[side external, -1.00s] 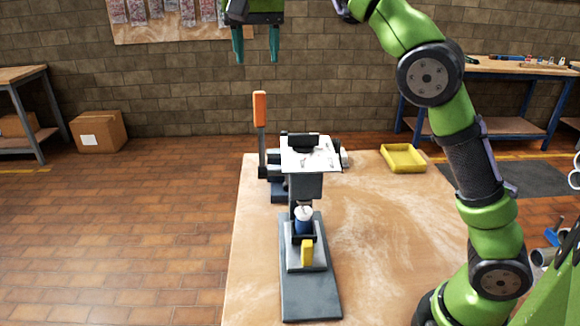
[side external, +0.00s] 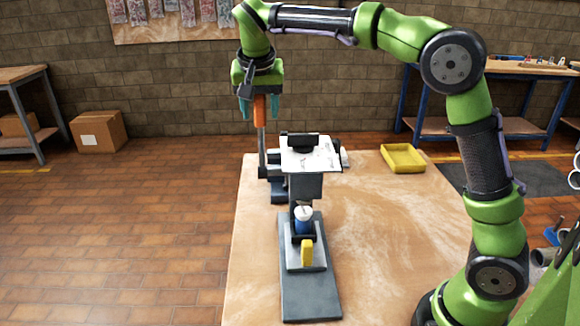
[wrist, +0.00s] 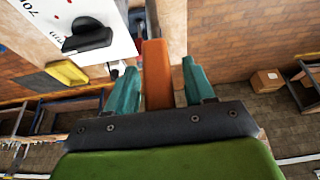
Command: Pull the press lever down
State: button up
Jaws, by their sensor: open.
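The press (side external: 304,184) stands on the wooden table, with a grey base plate and a white-topped head. Its lever has an orange grip (side external: 260,109) and points straight up at the left side of the head. My gripper (side external: 260,112) is at the grip from above, with one teal finger on each side of it. In the wrist view, the orange grip (wrist: 156,75) stands between the two open fingers (wrist: 160,88), with a visible gap on the right finger's side. Whether the left finger touches it I cannot tell.
A blue and white part (side external: 303,219) and a yellow block (side external: 307,252) are on the press base. A yellow tray (side external: 403,158) lies at the table's back right. The table (side external: 390,240) right of the press is clear.

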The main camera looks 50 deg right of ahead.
jog(key=shift+c, duration=0.3)
grip_shut()
jog(key=shift+s+a+r+t+h, duration=0.15)
jog(key=shift+s+a+t+h, duration=0.25)
jog(key=shift+s+a, duration=0.2)
jog(key=s+a+f+t+h, duration=0.6)
jog(key=s+a+t+h, duration=0.2)
jog(key=s+a, duration=0.1)
jog(key=shift+s+a+f+t+h, duration=0.25)
jog(key=shift+s+a+t+h, duration=0.05)
jog(key=shift+s+t+h, duration=0.1)
jog(key=shift+f, duration=0.1)
dwell(0.4)
jog(key=shift+o, duration=0.3)
grip_release()
